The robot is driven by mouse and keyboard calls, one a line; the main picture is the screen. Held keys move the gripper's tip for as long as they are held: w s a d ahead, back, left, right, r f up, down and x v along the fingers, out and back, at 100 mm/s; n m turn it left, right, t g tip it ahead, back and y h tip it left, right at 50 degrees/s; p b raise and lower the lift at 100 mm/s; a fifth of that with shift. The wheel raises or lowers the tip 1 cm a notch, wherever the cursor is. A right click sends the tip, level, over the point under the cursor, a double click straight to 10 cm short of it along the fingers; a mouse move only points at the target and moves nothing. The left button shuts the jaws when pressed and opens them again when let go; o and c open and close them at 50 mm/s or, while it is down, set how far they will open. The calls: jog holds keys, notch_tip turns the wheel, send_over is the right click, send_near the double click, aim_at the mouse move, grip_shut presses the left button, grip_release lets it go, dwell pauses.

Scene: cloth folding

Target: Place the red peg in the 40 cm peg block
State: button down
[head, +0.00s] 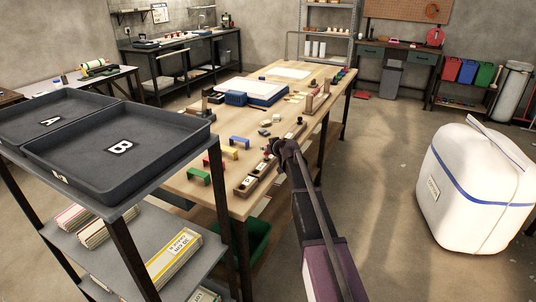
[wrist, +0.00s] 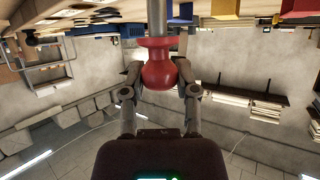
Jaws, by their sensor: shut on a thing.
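The red peg shows large in the wrist view (wrist: 158,72), with a round red head, a red collar and a grey metal shaft running up out of the picture. My gripper (wrist: 159,76) has one finger on each side of the red head and is shut on it. In the head view my gripper (head: 281,148) is over the right edge of the wooden table; the peg is too small to make out clearly there. Small wooden pieces with pale labels (head: 249,183) lie near my gripper on the table. I cannot tell which piece is the 40 cm peg block.
Green (head: 199,177), red and yellow bridge-shaped blocks stand on the table's near left part. A blue box (head: 236,98) and a white-and-blue tray lie farther back. A shelf with dark trays (head: 120,148) stands at left.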

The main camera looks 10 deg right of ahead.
jog(key=shift+w+f+b, duration=0.25)
jog(key=shift+f+b, duration=0.2)
jog(key=shift+f, duration=0.05)
jog(key=shift+w+f+b, duration=0.2)
jog(key=shift+f+b, duration=1.15)
jog(key=shift+f, duration=0.15)
jog(key=shift+c, duration=1.8)
grip_release()
jog(key=shift+r, duration=0.25)
jog(key=shift+s+d+r, duration=0.1)
jog(key=shift+s+d, duration=0.05)
jog(key=shift+s, duration=0.1)
jog(key=p+v, duration=0.5)
jog(key=v, duration=0.6)
jog(key=shift+s, duration=0.15)
